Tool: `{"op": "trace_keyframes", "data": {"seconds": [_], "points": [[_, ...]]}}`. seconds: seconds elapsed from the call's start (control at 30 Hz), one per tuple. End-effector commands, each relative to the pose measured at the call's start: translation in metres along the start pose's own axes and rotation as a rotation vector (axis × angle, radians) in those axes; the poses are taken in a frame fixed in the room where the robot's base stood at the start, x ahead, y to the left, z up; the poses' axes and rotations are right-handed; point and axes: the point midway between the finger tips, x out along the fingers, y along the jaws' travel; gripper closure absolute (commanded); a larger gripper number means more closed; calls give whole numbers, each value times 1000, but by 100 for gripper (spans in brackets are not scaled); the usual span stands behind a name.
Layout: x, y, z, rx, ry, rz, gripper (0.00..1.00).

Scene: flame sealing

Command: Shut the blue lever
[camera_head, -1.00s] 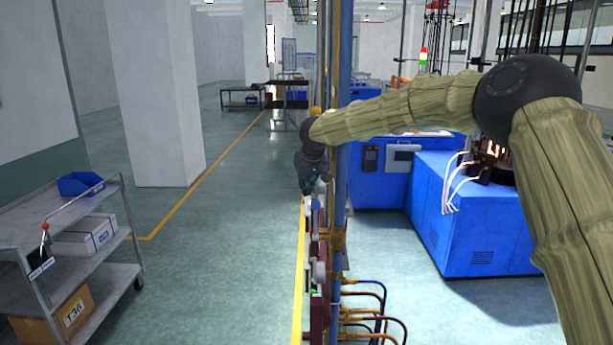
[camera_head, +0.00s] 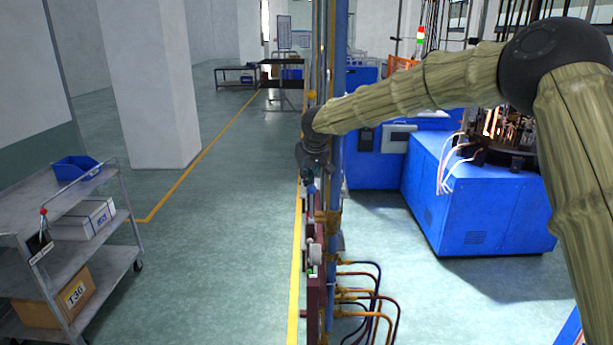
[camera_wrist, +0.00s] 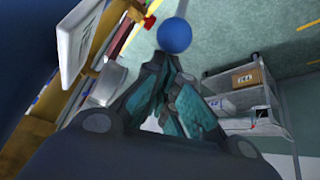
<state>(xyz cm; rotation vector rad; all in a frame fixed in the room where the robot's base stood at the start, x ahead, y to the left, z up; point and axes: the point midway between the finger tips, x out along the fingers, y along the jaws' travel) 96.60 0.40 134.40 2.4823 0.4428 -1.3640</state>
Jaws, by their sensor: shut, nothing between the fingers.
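The blue lever shows in the wrist view as a round blue ball knob (camera_wrist: 174,36) on a thin pale shaft, just beyond my fingertips. My gripper (camera_wrist: 167,78) is shut and empty, with its fingertips close below the ball in that picture. I cannot tell whether they touch it. In the head view my gripper (camera_head: 310,172) is small, at the end of my arm, above the narrow row of fittings beside the blue post. The lever is mostly hidden or too small there to tell its angle.
A red knob (camera_wrist: 149,22) and a white panel (camera_wrist: 80,42) sit left of the ball. A blue post (camera_head: 337,120) and pipes (camera_head: 365,300) stand beside the fittings. A grey cart (camera_head: 90,255) is at the left. The aisle floor is open.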

Motion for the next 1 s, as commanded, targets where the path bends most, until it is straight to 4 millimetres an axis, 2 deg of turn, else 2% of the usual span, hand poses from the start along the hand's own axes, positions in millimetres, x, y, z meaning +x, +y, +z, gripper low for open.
{"op": "trace_keyframes", "data": {"seconds": [1.0], "points": [[0, -5, 0, -25, 136, 54, 100]]}}
